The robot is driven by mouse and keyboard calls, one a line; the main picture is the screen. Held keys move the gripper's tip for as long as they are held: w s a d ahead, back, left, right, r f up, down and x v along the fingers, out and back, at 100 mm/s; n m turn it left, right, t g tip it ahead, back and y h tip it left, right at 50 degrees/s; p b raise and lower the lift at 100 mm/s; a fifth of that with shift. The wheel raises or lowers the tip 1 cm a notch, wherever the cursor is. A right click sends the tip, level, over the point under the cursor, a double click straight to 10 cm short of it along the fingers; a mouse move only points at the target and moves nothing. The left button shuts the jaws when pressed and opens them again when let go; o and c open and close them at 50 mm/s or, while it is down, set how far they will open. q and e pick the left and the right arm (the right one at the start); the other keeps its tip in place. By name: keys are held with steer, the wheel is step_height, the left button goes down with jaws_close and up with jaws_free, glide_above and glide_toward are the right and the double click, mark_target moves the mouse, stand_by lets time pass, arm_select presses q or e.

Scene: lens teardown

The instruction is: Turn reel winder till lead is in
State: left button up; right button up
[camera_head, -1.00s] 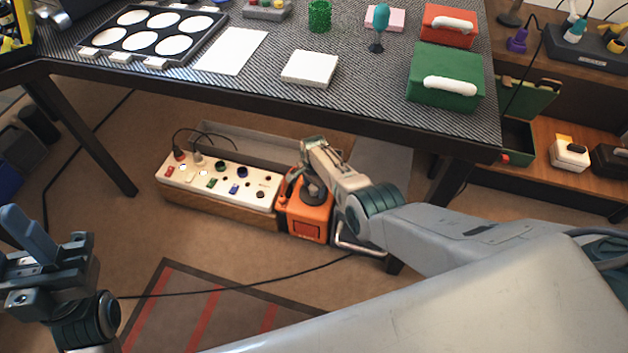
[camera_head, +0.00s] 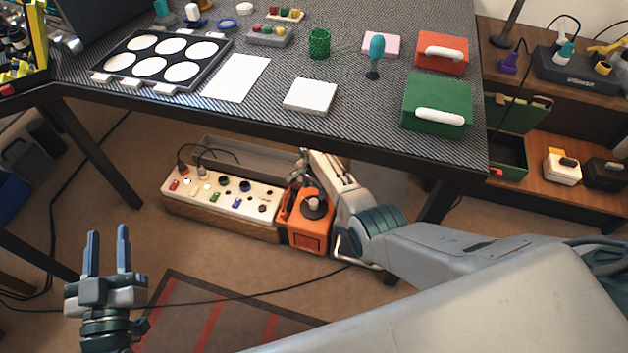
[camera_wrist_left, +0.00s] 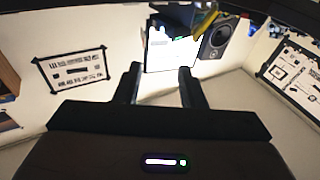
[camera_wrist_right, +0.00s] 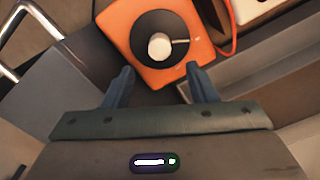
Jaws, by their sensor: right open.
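The reel winder is an orange box (camera_head: 303,238) with a black disc and a pale knob (camera_head: 313,203) on top, on the floor beneath the table. In the right wrist view, the orange winder (camera_wrist_right: 137,58) and its knob (camera_wrist_right: 159,46) lie just beyond my right gripper (camera_wrist_right: 161,78), whose fingers are apart and empty. A thin red lead (camera_wrist_right: 230,32) shows beside the winder. A black cable (camera_head: 235,298) runs along the floor towards the winder's right; its end is hidden. My left gripper (camera_head: 108,238) is open and empty, away at the lower left.
A white socket panel (camera_head: 222,190) on a wooden base stands left of the winder, with a grey trough (camera_head: 255,156) behind. The table edge (camera_head: 270,143) is above. A metal tube handle (camera_head: 350,250) and a table leg stand at the right. A striped mat (camera_head: 200,315) lies in front.

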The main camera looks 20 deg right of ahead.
arm_select(q)
step_height(320, 180, down, 7)
steer(key=s+g+p, duration=0.1)
steer(key=s+g, duration=0.1)
steer(key=g, duration=0.2)
steer(key=shift+d, duration=0.3)
arm_select(e)
step_height(320, 180, up, 3)
steer(key=shift+f, duration=0.15)
steer(key=shift+s, duration=0.1)
